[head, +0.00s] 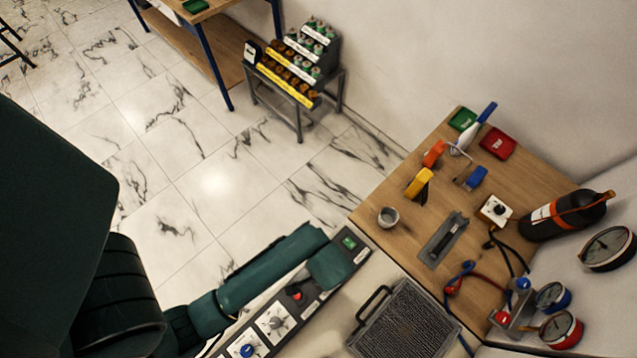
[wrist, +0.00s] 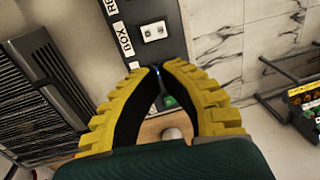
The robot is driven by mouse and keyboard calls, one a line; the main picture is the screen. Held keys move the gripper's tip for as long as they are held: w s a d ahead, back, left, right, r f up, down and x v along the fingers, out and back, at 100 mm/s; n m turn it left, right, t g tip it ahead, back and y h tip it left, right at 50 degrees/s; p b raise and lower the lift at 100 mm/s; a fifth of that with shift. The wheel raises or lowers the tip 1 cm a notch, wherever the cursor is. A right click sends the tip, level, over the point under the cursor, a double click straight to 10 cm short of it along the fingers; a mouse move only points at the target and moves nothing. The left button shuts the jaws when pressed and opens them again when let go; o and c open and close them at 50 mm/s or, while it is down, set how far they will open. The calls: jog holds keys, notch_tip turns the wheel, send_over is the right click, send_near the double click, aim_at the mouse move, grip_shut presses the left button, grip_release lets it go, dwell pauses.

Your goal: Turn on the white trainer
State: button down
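The trainer has a pale top and a dark control panel (head: 318,297) along its front edge. In the head view the panel carries a small green switch (head: 349,243) at its upper right end, a red knob (head: 297,294), a white dial plate (head: 276,322) and a blue knob (head: 247,351). My arm covers part of the panel. In the wrist view my gripper (wrist: 157,69) is over the panel, its yellow fingers curved together at the tips, apparently empty. The green switch (wrist: 170,101) shows through the gap between the fingers. Whether the tips touch the panel is unclear.
A black-finned grille box (head: 405,320) lies beside the panel. A wooden table (head: 400,228) to the right holds tools, a grey cup (head: 388,217), a dark bottle (head: 565,214) and gauges (head: 606,248). A rack (head: 297,80) stands behind. Marble floor left of the panel is open.

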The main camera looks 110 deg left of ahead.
jog(key=f, duration=0.4)
jog(key=s+f, duration=0.1)
jog(key=f, duration=0.4)
jog(key=a+f, duration=0.1)
jog(key=f, duration=0.4)
jog(key=shift+s+b, duration=0.25)
jog(key=shift+b, duration=0.15)
